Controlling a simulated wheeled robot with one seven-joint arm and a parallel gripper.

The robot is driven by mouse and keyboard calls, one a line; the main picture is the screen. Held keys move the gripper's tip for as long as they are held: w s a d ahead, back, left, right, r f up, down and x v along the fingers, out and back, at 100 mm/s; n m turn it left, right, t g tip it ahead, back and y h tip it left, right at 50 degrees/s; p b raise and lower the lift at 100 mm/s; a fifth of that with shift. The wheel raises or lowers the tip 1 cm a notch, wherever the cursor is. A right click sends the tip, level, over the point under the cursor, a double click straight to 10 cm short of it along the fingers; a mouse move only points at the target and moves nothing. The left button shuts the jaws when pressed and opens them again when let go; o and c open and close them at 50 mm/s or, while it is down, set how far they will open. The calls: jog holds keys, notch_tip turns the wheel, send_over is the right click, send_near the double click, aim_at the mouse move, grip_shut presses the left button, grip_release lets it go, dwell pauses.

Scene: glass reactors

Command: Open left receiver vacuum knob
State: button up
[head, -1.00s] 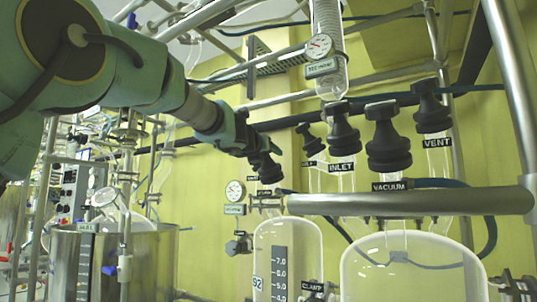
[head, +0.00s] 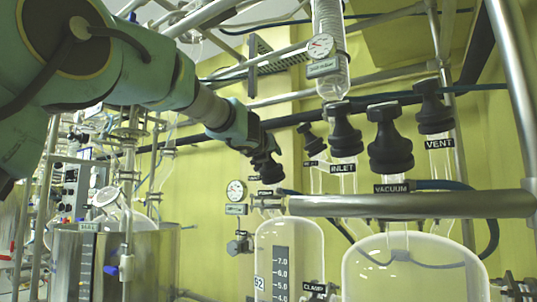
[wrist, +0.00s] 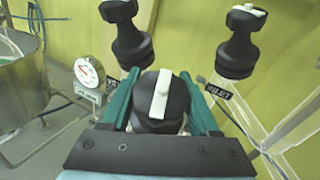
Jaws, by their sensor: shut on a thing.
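My gripper (head: 260,152) is at a black knob (head: 268,170) above the left glass receiver (head: 288,255), whose scale is visible. In the wrist view, my gripper's teal fingers (wrist: 160,84) are shut on this black knob (wrist: 157,110), one on each side. A white bar on the knob's top runs nearly upright in the picture, tilted slightly. The label below the held knob is too small and partly hidden to read in the head view.
Two other black knobs with white bars stand beyond my gripper in the wrist view, at left (wrist: 130,42) and right (wrist: 240,42). The large receiver's vacuum knob (head: 389,145), inlet knob (head: 344,135) and vent knob (head: 433,110) stand right. A steel rail (head: 410,204) crosses in front.

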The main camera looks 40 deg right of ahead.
jog(key=shift+n+t+y, duration=0.3)
jog(key=shift+n+t, duration=0.1)
jog(key=shift+n, duration=0.1)
jog(key=n+y+p, duration=0.1)
jog(key=n+t+y+p, duration=0.1)
jog(key=shift+w+a+r+n+t, duration=0.1)
jog(key=shift+w+n+t, duration=0.05)
jog(key=shift+n+t, duration=0.2)
jog(key=n+y+p, duration=0.1)
jog(key=n+t+y+p, duration=0.1)
jog(key=n+y, duration=0.1)
jog(key=n+y+p, duration=0.1)
jog(key=p, duration=0.1)
jog(key=shift+w+a+n+t, duration=0.2)
jog(key=shift+a+n+t, duration=0.05)
jog(key=shift+a, duration=0.05)
jog(key=n+y+p, duration=0.1)
jog(key=p, duration=0.1)
jog(key=n+y+p, duration=0.1)
jog(key=y+p, duration=0.1)
jog(key=shift+w+a+n, duration=0.1)
jog(key=shift+a+n, duration=0.2)
jog(key=shift+n, duration=0.1)
jog(key=shift+a+f+n+y+p, duration=0.15)
jog(key=shift+f+n+y+p, duration=0.25)
jog(key=shift+n+y+p, duration=0.3)
jog(key=shift+f, duration=0.1)
jog(key=o, duration=1.4)
